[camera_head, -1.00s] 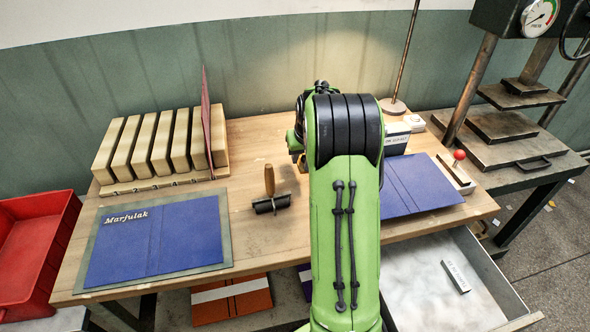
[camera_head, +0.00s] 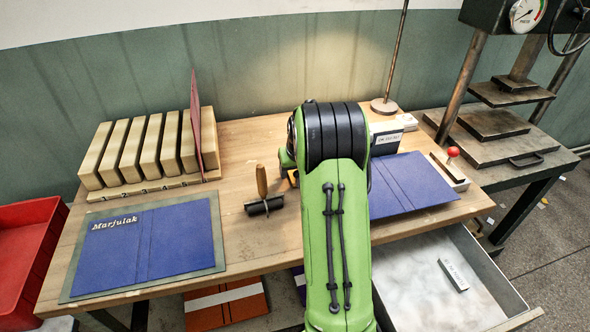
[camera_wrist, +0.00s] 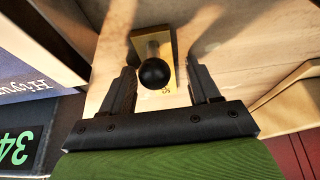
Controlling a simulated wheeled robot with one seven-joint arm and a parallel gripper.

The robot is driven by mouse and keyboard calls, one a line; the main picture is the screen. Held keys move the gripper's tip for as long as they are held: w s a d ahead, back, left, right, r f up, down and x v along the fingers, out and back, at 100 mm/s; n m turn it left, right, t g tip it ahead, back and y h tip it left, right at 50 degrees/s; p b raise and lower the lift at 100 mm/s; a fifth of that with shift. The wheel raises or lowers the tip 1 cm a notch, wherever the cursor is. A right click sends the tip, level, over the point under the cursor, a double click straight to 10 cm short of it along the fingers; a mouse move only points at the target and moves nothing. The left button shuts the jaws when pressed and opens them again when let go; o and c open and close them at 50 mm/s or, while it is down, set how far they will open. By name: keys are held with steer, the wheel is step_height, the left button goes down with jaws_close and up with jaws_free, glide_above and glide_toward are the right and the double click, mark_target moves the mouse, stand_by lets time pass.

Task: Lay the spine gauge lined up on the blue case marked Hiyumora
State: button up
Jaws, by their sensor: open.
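In the wrist view, a small brass-coloured piece with a round black knob (camera_wrist: 153,74), apparently the spine gauge, sits on the wooden bench. My gripper (camera_wrist: 163,80) is open, with one finger on each side of the knob. In the head view, my arm hides most of the gripper and the piece. Another blue case (camera_head: 150,245), marked Marjulak, lies at left on a mat.
A wooden-handled roller (camera_head: 263,195) stands left of my arm. A slotted block rack (camera_head: 150,150) stands behind the Marjulak case.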

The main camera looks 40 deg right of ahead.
steer(key=shift+r, duration=0.1)
steer(key=p+v, duration=0.3)
steer(key=v, duration=0.9)
steer(key=shift+p, duration=0.3)
steer(key=shift+s+r, duration=0.1)
steer(key=shift+r, duration=0.15)
steer(key=shift+c, duration=1.1)
steer(key=b+x, duration=0.2)
steer(key=x, duration=0.2)
steer(key=s+b+x, duration=0.1)
steer(key=x, duration=0.3)
steer(key=b+x, duration=0.2)
steer(key=x, duration=0.2)
steer(key=shift+s+a+f+b, duration=0.2)
steer(key=shift+a+f+b, duration=0.15)
steer(key=shift+a+f, duration=0.05)
steer(key=shift+c, duration=0.5)
steer(key=shift+r, duration=0.1)
jaws_close()
